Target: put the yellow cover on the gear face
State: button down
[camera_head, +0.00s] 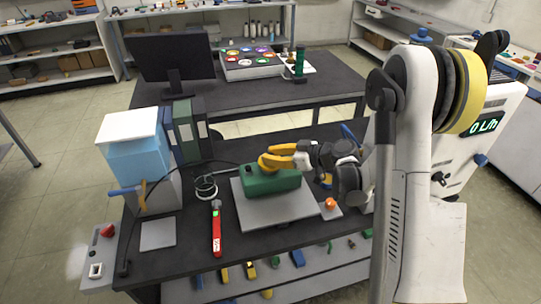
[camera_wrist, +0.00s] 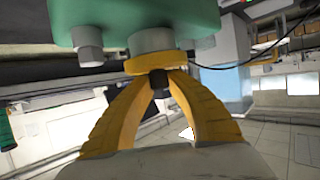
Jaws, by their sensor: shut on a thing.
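The green gear housing (camera_head: 272,181) stands on a grey plate on the dark bench. It fills the top of the wrist view (camera_wrist: 205,18), with a wide grey round boss (camera_wrist: 152,40) and a smaller grey one (camera_wrist: 89,45). The round yellow cover (camera_wrist: 155,63) lies against or very close to the wide boss; I cannot tell whether it is fully seated. My gripper (camera_wrist: 158,80) is shut on the cover's dark knob, between its yellow fingers. In the head view my gripper (camera_head: 273,156) reaches in from the right over the housing. The gear face itself is hidden.
The grey plate (camera_head: 249,217) bears the housing. A red tool (camera_head: 216,232) lies left of it, beside a coiled cable (camera_head: 206,187). An orange knob (camera_head: 330,203) sits at the plate's right. A blue-and-white box (camera_head: 134,150) and binders (camera_head: 184,130) stand at the back left.

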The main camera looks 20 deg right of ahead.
jog(key=c, duration=1.3)
grip_release()
jog(key=shift+f, duration=0.1)
jog(key=v, duration=1.2)
jog(key=s+a+r+m+g+h, duration=0.3)
jog(key=s+a+r+m+h, duration=0.2)
jog(key=s+a, duration=0.35)
jog(key=s+r+m+h, duration=0.1)
jog(key=s, duration=0.3)
jog(key=s+r+m+h, duration=0.1)
jog(key=s+h, duration=0.1)
jog(key=s, duration=0.3)
jog(key=s+m+h, duration=0.1)
jog(key=s+m, duration=0.1)
jog(key=s, duration=0.2)
jog(key=shift+s+d+r+t+h, duration=0.15)
jog(key=shift+d+r+t+h, duration=0.15)
jog(key=shift+r, duration=0.1)
